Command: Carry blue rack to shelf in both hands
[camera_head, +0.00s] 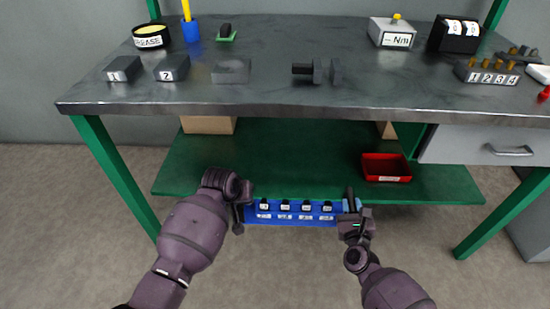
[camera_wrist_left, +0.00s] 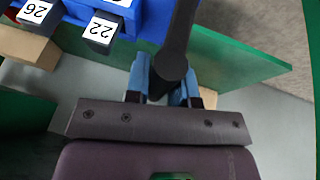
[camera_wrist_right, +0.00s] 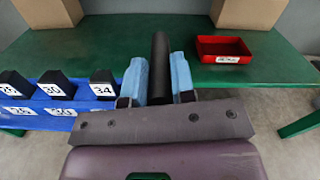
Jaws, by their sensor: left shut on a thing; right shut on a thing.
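The blue rack (camera_head: 295,219) is level at the front edge of the green lower shelf (camera_head: 270,160), with a row of black numbered blocks in it. It also shows in the left wrist view (camera_wrist_left: 152,20) and the right wrist view (camera_wrist_right: 85,119). My left gripper (camera_head: 241,205) is shut on a dark handle at its left end; in the left wrist view its blue pads close on a dark bar. My right gripper (camera_head: 352,205) is shut on the dark handle at its right end. I cannot tell whether the rack touches the shelf.
A red bin (camera_head: 386,168) stands on the lower shelf to the right. Cardboard boxes (camera_head: 208,125) stand at its back. The grey worktop (camera_head: 270,95) with tools and numbered blocks overhangs the shelf. A drawer (camera_head: 480,148) hangs at right. The shelf's middle is clear.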

